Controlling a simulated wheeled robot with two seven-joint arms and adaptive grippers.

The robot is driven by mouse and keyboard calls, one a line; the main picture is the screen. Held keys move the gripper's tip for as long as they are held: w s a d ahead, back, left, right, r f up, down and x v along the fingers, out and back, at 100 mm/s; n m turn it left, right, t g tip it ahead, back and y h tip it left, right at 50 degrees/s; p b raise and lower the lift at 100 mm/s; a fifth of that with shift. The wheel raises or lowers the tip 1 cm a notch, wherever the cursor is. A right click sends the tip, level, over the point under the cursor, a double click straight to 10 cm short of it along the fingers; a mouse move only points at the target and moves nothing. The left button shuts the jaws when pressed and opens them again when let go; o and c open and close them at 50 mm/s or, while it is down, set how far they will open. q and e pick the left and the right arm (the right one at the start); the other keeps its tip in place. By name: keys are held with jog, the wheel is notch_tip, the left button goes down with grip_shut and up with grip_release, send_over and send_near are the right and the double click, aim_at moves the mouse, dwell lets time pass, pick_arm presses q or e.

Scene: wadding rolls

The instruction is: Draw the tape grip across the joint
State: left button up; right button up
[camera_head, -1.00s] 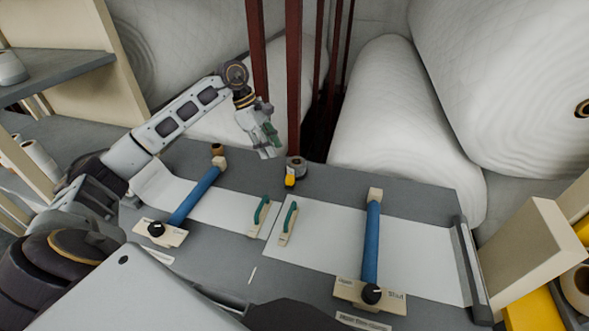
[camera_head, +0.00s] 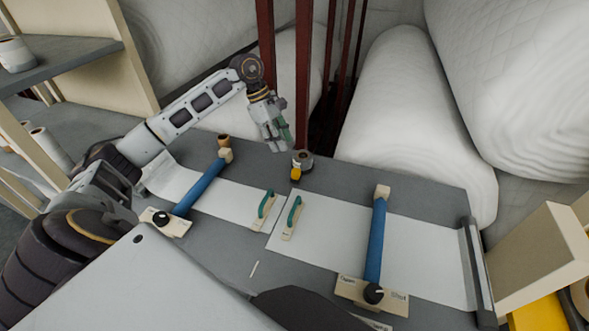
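Two white sheets lie on the grey table, a left sheet (camera_head: 225,203) and a right sheet (camera_head: 330,245). Their edges meet at a joint between two pale blocks with green handles, one on the left (camera_head: 265,206) and one on the right (camera_head: 292,218). A grey tape roll (camera_head: 303,159) with a yellow grip (camera_head: 296,173) stands behind the joint. My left gripper (camera_head: 279,147) hangs above the table's back edge, just left of the tape roll and apart from it. Nothing shows clearly between its fingers, and their gap is unclear. My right gripper is out of view.
A blue bar clamp lies across each sheet, one left (camera_head: 202,187) and one right (camera_head: 376,242), with black knobs at the front. Dark red posts (camera_head: 303,80) and large white rolls (camera_head: 410,125) are behind the table.

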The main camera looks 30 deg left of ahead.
aim_at(295, 170)
pick_arm(q)
jog(key=p+x, duration=0.1)
jog(key=x, duration=0.9)
jog(key=shift+d+f, duration=0.2)
jog(key=shift+f, duration=0.05)
jog(key=shift+d+f+p, duration=0.2)
jog(key=shift+f+p, duration=0.15)
jog(key=shift+f, duration=0.2)
jog(key=shift+w+f, duration=0.1)
jog(key=shift+f, duration=0.1)
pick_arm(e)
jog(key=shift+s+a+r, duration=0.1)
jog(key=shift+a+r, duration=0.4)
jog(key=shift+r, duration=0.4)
pick_arm(q)
jog(key=shift+c, duration=0.3)
grip_shut()
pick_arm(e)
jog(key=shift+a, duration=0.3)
